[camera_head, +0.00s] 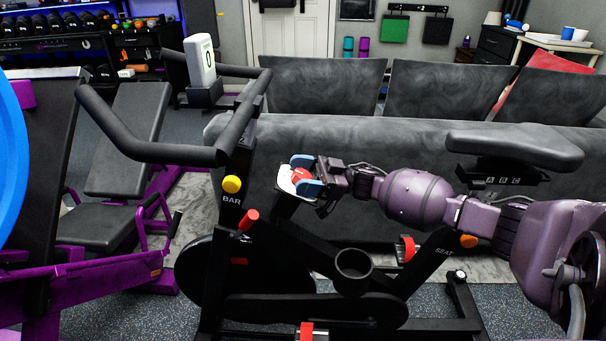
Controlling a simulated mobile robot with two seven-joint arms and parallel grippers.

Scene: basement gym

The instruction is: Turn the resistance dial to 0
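The red resistance dial (300,174) sits on a small pale panel (285,180) on the frame of a black exercise bike, at the middle of the view. My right gripper (305,174) comes in from the right, with one blue fingertip above the dial and one below it. The fingers appear to touch the dial, which fills the gap between them. Part of the dial and panel is hidden by the fingers, and no scale can be read. My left gripper is not in view.
The black handlebar (150,150) stands left of the dial, with a yellow knob (232,184) marked BAR. The bike seat (515,148) is above my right arm. A grey sofa (330,130) is behind the bike. A purple-framed bench (100,230) stands at the left.

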